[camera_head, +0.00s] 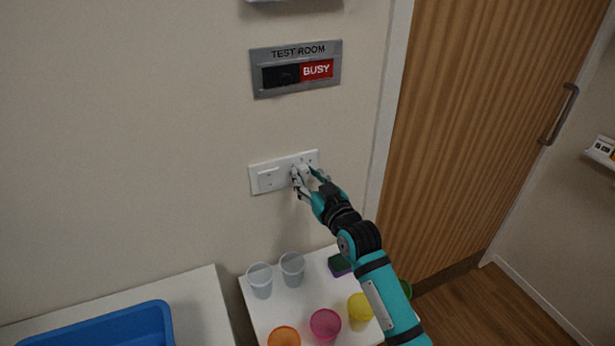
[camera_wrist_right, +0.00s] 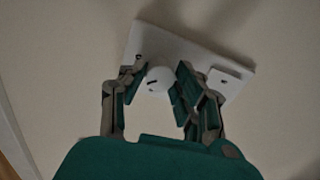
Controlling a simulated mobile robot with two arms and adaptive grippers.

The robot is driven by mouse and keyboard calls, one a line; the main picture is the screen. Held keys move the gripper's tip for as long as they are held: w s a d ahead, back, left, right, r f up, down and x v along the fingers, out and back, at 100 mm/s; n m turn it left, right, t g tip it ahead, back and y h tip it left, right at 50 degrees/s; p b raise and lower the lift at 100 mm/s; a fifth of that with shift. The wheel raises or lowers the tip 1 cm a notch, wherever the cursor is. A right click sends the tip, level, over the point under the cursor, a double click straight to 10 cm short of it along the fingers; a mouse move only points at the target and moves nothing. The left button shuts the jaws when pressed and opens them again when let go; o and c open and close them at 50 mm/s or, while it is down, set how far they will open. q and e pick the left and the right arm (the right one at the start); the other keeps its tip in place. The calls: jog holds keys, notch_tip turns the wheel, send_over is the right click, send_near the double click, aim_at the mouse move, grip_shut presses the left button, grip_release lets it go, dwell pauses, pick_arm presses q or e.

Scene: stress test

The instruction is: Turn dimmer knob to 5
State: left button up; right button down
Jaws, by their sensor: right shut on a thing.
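A white wall plate (camera_head: 284,170) is fixed to the beige wall below the sign, with a flat rocker switch (camera_head: 267,178) at its left. The round white dimmer knob (camera_wrist_right: 160,77) is on the plate and shows a short dark mark; the setting cannot be read. My right gripper (camera_head: 303,175) is at the right half of the plate, fingers toward the wall. In the right wrist view, my right gripper (camera_wrist_right: 157,85) has one finger on each side of the knob and is shut on it. The plate (camera_wrist_right: 205,62) extends to both sides there. My left gripper is out of view.
A grey "TEST ROOM" sign (camera_head: 296,68) showing "BUSY" is above the plate. Below, a white table (camera_head: 290,312) holds clear cups (camera_head: 260,280), coloured cups (camera_head: 325,324) and a sponge (camera_head: 339,265). A blue bin (camera_head: 110,328) is at lower left. A wooden door (camera_head: 480,120) stands at right.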

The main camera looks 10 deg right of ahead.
jog(key=m+p, duration=0.1)
jog(key=m, duration=0.3)
jog(key=shift+m+p, duration=0.35)
jog(key=shift+m, duration=0.05)
jog(key=m+p, duration=0.1)
jog(key=m, duration=0.4)
jog(key=shift+t, duration=0.3)
jog(key=c, duration=1)
grip_release()
jog(key=shift+o, duration=0.2)
jog(key=shift+s, duration=0.1)
jog(key=v, duration=1.1)
jog(key=shift+s, duration=0.4)
